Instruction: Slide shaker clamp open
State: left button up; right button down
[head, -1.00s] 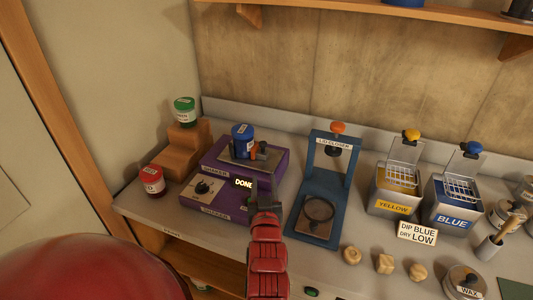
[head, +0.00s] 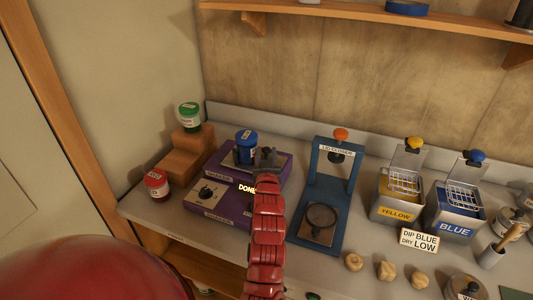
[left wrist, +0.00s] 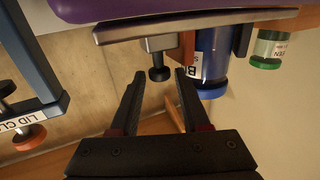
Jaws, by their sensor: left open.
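The purple shaker (head: 222,200) stands at the left of the bench, its panel reading DONE. On its top plate (left wrist: 200,22) stands a blue can (head: 246,142), which also shows in the left wrist view (left wrist: 213,58), tilted upside down there. The clamp with its black knob (left wrist: 159,74) sits on the plate beside the can. My left gripper (head: 266,158) is at the shaker's clamp side. In the left wrist view its two fingers (left wrist: 160,88) are open, one on either side of the knob, with gaps visible. In the head view my gripper hides most of the clamp.
A lid closer (head: 312,215) stands close to the right of the shaker. A red can (head: 157,186) and a green can (head: 190,117) on wooden steps (head: 186,150) are at the left. Yellow (head: 397,207) and blue (head: 455,218) dip tanks stand farther right.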

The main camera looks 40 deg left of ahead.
pick_arm(q)
grip_shut()
dwell(1.4)
